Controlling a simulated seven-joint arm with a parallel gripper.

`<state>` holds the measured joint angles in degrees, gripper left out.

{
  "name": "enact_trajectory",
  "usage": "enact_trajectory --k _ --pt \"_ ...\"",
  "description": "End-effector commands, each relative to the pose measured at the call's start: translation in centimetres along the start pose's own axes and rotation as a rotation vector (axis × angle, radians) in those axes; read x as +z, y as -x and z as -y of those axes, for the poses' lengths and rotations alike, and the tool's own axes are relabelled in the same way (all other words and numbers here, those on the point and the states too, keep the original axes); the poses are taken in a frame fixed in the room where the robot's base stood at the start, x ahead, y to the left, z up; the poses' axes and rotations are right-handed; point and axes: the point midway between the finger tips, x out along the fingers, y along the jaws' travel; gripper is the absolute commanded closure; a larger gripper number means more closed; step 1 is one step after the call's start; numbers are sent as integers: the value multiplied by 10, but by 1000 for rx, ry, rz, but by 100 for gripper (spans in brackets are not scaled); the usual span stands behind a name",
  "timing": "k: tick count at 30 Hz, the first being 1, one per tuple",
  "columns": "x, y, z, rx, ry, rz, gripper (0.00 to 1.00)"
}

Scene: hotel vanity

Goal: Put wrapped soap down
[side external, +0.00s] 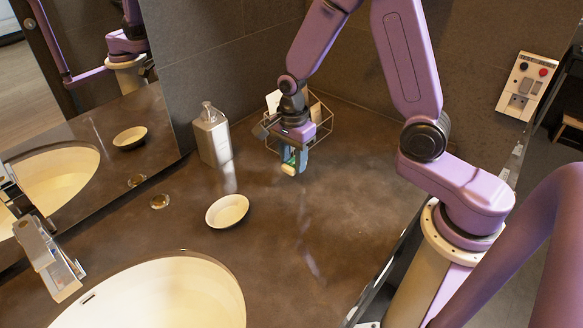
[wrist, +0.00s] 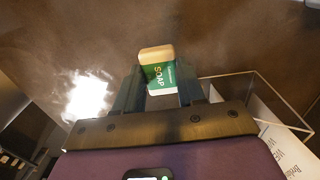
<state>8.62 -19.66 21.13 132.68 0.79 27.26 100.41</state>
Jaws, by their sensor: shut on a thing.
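The wrapped soap (wrist: 158,72) is a small block with a green label reading SOAP and a cream end. My gripper (wrist: 158,88) is shut on it, with one finger on each side. In the side external view the soap (side external: 289,170) shows at the tips of my gripper (side external: 295,160), in front of the wire basket. I cannot tell exactly how high it is above the counter. A cream oval soap dish (side external: 227,211) stands empty on the brown counter (side external: 290,230), left of and nearer than my gripper.
A soap dispenser (side external: 212,135) stands by the back wall. A wire basket (side external: 322,122) with white cards is right behind my gripper; its edge shows in the wrist view (wrist: 255,75). A sink (side external: 160,295) and faucet (side external: 48,258) are at left. The counter's middle is clear.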

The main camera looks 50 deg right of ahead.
Motion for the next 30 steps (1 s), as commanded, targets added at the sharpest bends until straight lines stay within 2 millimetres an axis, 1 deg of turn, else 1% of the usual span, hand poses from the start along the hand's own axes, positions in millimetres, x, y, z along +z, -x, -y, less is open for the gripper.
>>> enact_trajectory --k 3,6,10,24,25,27,30 --pt "0 -8 6 1 0 0 90" --pt "0 -21 5 5 0 -1 90" --pt "0 -33 5 2 0 0 90" --pt "0 -39 6 0 0 0 90" --pt "0 -39 6 -1 0 0 54" --pt "0 -39 6 -1 0 0 35" --pt "0 -39 6 -1 0 0 35"
